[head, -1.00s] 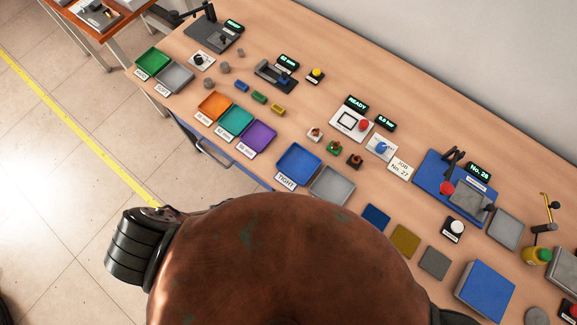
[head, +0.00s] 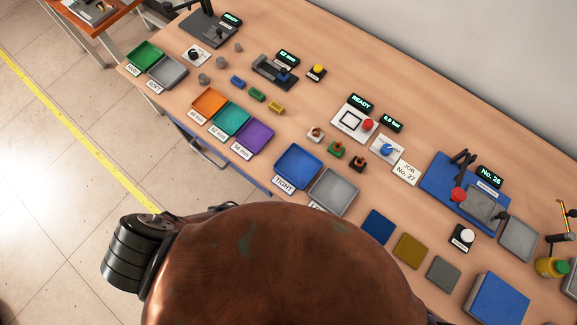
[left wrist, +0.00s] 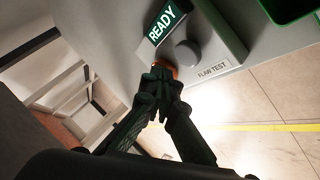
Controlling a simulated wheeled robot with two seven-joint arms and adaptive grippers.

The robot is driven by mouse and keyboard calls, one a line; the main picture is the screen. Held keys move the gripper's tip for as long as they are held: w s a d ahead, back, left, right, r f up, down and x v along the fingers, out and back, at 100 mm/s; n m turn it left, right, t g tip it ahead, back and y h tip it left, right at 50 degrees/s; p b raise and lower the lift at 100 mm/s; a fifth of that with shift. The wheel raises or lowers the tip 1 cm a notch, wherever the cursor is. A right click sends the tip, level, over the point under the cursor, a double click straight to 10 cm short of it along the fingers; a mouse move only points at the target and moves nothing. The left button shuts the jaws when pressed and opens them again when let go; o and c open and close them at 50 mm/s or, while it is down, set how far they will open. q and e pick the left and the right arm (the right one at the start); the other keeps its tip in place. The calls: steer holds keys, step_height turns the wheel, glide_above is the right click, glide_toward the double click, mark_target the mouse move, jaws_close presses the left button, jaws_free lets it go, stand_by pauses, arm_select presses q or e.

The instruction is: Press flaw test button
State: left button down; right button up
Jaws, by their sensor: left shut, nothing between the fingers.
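In the left wrist view a FLAW TEST label (left wrist: 212,70) lies on a pale grey surface, beside a round grey knob-like part (left wrist: 187,53) and a lit READY display (left wrist: 166,21). A small orange part (left wrist: 162,66) shows just behind my left fingertips; they hide most of it. My left gripper (left wrist: 163,78) is shut with nothing held, its tips at or very near the orange part; I cannot tell whether they touch. I cannot make out the FLAW TEST label in the head view. My right gripper is in neither view.
A green tray edge (left wrist: 285,8) is at the wrist view's top right. Open floor with a yellow line (left wrist: 265,128) lies below. In the head view a long wooden bench (head: 330,92) carries several trays, displays and buttons, including a red button (head: 367,124).

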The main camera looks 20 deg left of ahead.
arm_select(q)
step_height(320, 180, down, 2)
steer(key=shift+f+b, duration=0.1)
steer(key=shift+b, duration=0.35)
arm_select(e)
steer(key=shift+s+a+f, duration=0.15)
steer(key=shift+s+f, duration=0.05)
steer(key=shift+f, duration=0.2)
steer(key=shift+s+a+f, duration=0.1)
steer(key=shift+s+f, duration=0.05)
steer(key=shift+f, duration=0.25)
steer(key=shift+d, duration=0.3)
arm_select(q)
steer(key=shift+s, duration=0.1)
steer(key=shift+f+b, duration=0.35)
steer(key=shift+b, duration=0.05)
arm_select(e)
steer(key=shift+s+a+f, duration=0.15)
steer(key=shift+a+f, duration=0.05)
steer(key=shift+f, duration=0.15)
arm_select(q)
steer(key=shift+r, duration=0.1)
